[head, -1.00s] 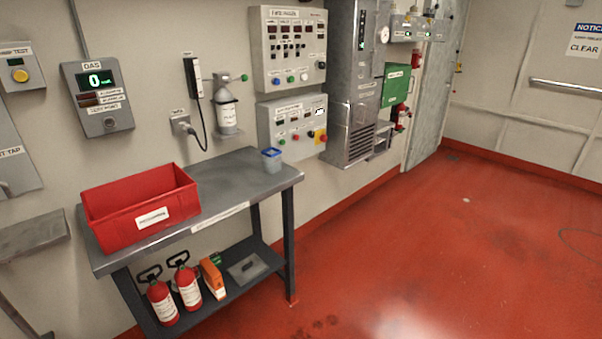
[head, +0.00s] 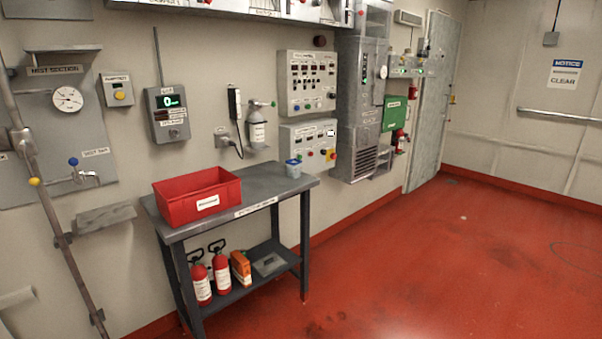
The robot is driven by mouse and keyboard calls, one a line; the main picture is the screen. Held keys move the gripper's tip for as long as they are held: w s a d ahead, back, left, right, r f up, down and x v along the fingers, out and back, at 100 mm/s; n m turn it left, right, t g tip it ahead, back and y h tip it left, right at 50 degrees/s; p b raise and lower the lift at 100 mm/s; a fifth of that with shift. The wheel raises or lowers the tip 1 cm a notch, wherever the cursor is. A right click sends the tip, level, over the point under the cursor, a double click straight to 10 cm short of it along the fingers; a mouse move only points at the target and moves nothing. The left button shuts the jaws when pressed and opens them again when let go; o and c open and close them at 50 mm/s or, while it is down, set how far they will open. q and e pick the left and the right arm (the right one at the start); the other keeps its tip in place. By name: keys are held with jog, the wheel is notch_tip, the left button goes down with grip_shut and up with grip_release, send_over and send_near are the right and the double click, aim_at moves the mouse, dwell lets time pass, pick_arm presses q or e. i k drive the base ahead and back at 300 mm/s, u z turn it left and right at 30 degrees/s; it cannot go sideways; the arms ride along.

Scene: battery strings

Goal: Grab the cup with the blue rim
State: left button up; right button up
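The cup with the blue rim (head: 293,169) stands upright near the back right corner of the grey metal table (head: 262,191). Its body is pale grey. Neither of my grippers shows in the head view, and nothing touches the cup.
A red bin (head: 197,196) stands on the table's left part. The lower shelf holds red fire extinguishers (head: 201,284), an orange box (head: 241,268) and a flat grey item (head: 269,264). Control panels (head: 308,83) hang on the wall behind. The red floor (head: 420,270) to the right is clear.

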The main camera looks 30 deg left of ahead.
aim_at(293, 166)
jog(key=z, duration=0.45)
jog(key=i, duration=1.65)
jog(key=z, duration=0.3)
jog(key=i, duration=1.95)
jog(key=u, duration=0.9)
jog(key=i, duration=0.9)
jog(key=u, duration=0.9)
